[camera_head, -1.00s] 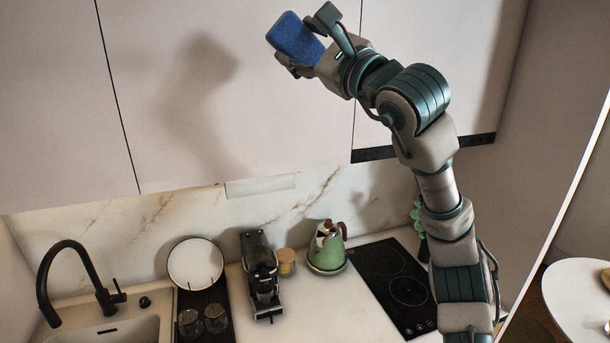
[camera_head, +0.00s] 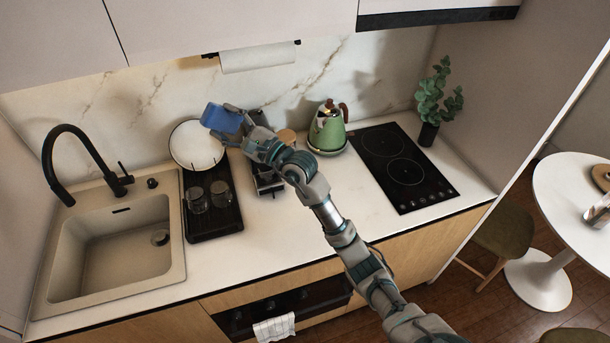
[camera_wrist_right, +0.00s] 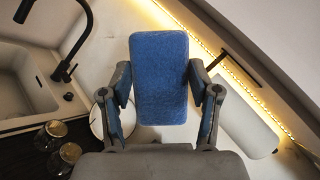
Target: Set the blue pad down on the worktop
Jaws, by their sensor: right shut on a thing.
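The blue pad (camera_head: 222,118) is held in my right gripper (camera_head: 236,122), in front of the backsplash and overlapping the white plate in the head view. In the right wrist view the pad (camera_wrist_right: 159,78) stands out between the two fingers of the gripper (camera_wrist_right: 160,100), which are shut on its sides. The pad looks clear of any surface. The white worktop (camera_head: 290,230) runs along the wall below, from the sink to the cooktop. My left gripper is not in view.
A black drying tray (camera_head: 212,226) with glasses and a white plate (camera_head: 190,150) lies beside the sink (camera_head: 110,245). A coffee machine (camera_head: 268,182), partly hidden by my arm, a green kettle (camera_head: 328,128) and a black cooktop (camera_head: 405,170) stand rightward. The front worktop strip is clear.

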